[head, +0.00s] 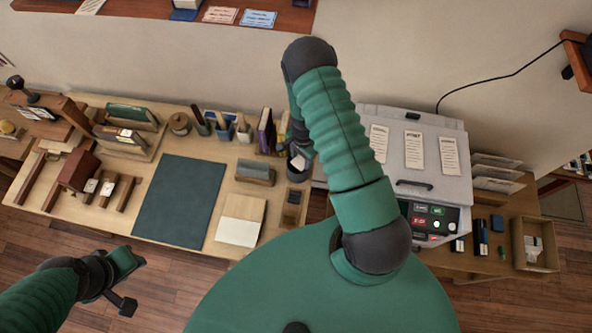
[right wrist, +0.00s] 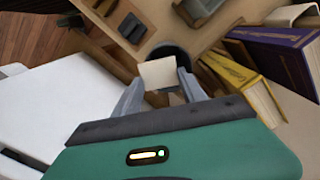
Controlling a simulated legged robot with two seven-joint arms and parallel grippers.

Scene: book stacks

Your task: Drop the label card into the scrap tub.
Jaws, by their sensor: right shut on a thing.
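My right gripper (right wrist: 161,88) is shut on the small cream label card (right wrist: 158,73), which sticks out beyond the fingertips in the right wrist view. The dark round scrap tub (right wrist: 171,53) shows just behind the card, its mouth partly covered by it. In the head view the tub (head: 297,175) stands at the right end of the wooden desk, with the card (head: 298,162) over its opening. I cannot tell how far the card is above the rim. My right gripper (head: 300,152) is partly hidden by my own arm there. My left gripper (head: 127,283) is open and empty over the floor.
Upright books (head: 265,131) stand close left of the tub; they are yellow and purple in the right wrist view (right wrist: 245,82). A grey machine (head: 415,155) stands to the right. A dark green mat (head: 180,200) covers mid-desk. A wooden box (head: 534,245) sits far right.

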